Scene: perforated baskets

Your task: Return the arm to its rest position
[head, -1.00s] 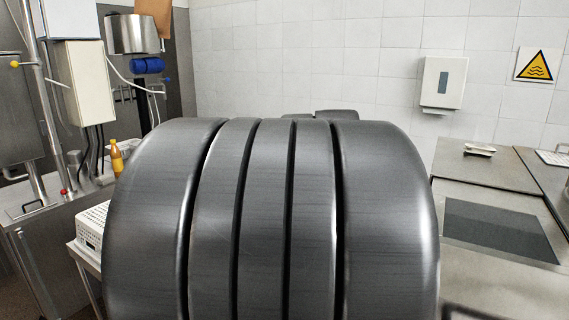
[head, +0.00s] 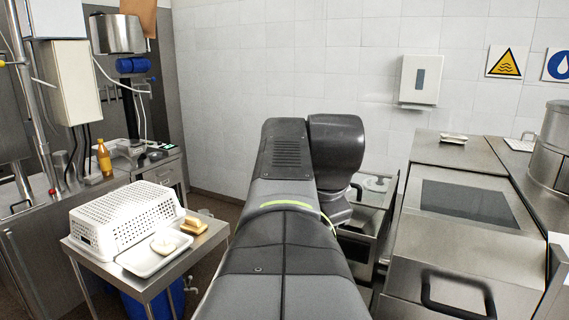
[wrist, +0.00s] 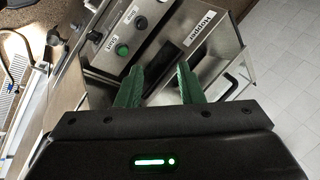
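My arm (head: 285,210) runs up the middle of the head view, its dark grey links reaching away from me. My gripper is hidden in the head view. In the wrist view my gripper (wrist: 160,78) has two green fingers standing apart, with nothing between them. Beyond the fingertips is a steel machine panel with a green button (wrist: 122,50) and a plate labelled "Hopper" (wrist: 196,30). I cannot tell whether the fingers touch it.
A steel side table at left holds a white perforated basket (head: 120,220), a white tray (head: 140,264) and a tan block (head: 194,226). An orange bottle (head: 104,158) stands behind. A steel counter (head: 455,240) is at right. Some floor shows between table and arm.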

